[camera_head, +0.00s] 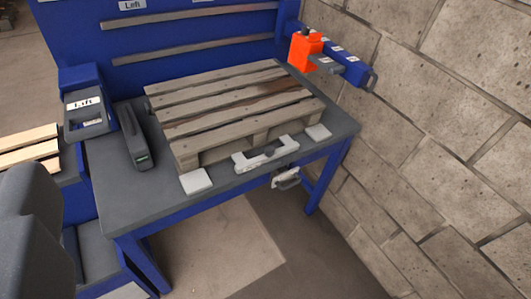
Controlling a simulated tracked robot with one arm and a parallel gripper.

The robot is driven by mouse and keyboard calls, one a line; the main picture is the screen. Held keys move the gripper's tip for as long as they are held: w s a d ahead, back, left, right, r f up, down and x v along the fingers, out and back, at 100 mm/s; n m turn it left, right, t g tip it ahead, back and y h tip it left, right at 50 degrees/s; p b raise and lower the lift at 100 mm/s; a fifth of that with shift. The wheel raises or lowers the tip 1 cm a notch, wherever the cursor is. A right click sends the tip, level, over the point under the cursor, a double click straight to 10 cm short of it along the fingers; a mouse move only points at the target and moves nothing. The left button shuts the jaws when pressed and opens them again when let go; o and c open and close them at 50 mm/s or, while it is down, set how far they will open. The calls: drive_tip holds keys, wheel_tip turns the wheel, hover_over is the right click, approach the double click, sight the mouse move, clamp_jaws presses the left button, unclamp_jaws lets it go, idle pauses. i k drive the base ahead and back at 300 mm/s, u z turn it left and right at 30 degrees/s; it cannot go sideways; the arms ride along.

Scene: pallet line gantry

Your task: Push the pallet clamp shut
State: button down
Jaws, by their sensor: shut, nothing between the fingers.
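A wooden slatted pallet (225,95) lies on a grey-topped table (150,195) with blue legs. A light grey bracket (245,162) with a dark middle sits at the table's front edge, against or very near the pallet's front side. Just below it a pale handle (287,180) hangs at the front of the table. An orange block (304,50) with a grey plate stands on a blue bar behind the pallet's right corner. I cannot tell which of these is the pallet clamp, or how far it is shut. No gripper fingertips show.
A dark grey rounded shape fills the lower left, possibly part of me. Two white pads (195,181) flank the bracket. A block wall (440,150) closes the right side. Floor (225,245) before the table is clear.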

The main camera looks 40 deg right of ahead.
sight(243, 165)
drive_tip(key=i, duration=0.85)
drive_tip(key=z, duration=0.05)
